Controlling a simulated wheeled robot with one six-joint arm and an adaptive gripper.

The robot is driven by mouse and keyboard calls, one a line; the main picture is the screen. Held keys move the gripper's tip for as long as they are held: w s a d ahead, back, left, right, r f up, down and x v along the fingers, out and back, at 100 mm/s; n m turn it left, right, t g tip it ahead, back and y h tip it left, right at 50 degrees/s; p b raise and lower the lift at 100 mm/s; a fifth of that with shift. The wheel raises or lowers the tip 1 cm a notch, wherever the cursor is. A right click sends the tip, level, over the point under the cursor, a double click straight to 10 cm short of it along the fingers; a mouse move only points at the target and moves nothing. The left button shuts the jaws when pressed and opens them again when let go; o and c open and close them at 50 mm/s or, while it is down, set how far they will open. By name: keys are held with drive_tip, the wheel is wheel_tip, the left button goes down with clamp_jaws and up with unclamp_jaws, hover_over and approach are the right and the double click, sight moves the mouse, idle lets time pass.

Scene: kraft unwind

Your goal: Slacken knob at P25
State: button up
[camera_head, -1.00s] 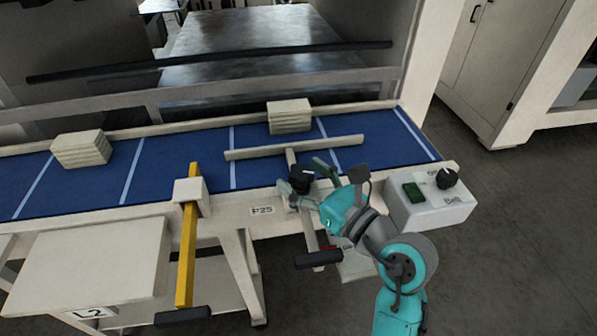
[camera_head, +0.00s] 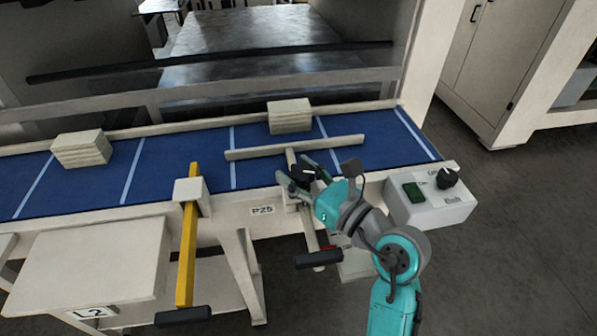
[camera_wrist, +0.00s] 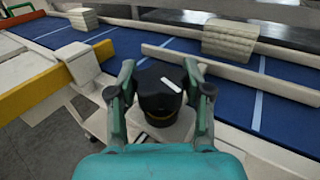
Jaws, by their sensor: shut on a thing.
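The black knob (camera_wrist: 160,97) at P25 has a white pointer mark on its top and sits between the two fingers of my gripper (camera_wrist: 160,88) in the wrist view. The fingers are closed against its sides. In the head view my gripper (camera_head: 299,181) is at the same knob (camera_head: 304,172), which is partly hidden by the fingers. The knob sits on a pale block at the conveyor's front edge, right of the P25 label (camera_head: 262,210). A pale guide bar (camera_head: 255,152) lies above the belt behind it.
The blue belt (camera_head: 180,165) carries two pale stacks, one at left (camera_head: 82,148) and one at the back (camera_head: 289,116). A yellow bar (camera_head: 187,250) stands left. A control box (camera_head: 430,206) with a green switch and black dial is right of my arm.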

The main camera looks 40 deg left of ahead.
drive_tip(key=shift+g, duration=0.4)
drive_tip(key=n+g, duration=0.3)
drive_tip(key=g, duration=0.2)
drive_tip(key=shift+n, duration=0.3)
drive_tip(key=shift+s+n+g+h, duration=0.2)
drive_tip(key=shift+n+g+h, duration=0.2)
drive_tip(key=shift+n+g, duration=0.85)
drive_tip(key=shift+f+g, duration=0.15)
drive_tip(key=shift+g, duration=0.2)
drive_tip(key=o, duration=1.2)
drive_tip(key=v, duration=1.2)
drive_tip(key=shift+w, duration=0.1)
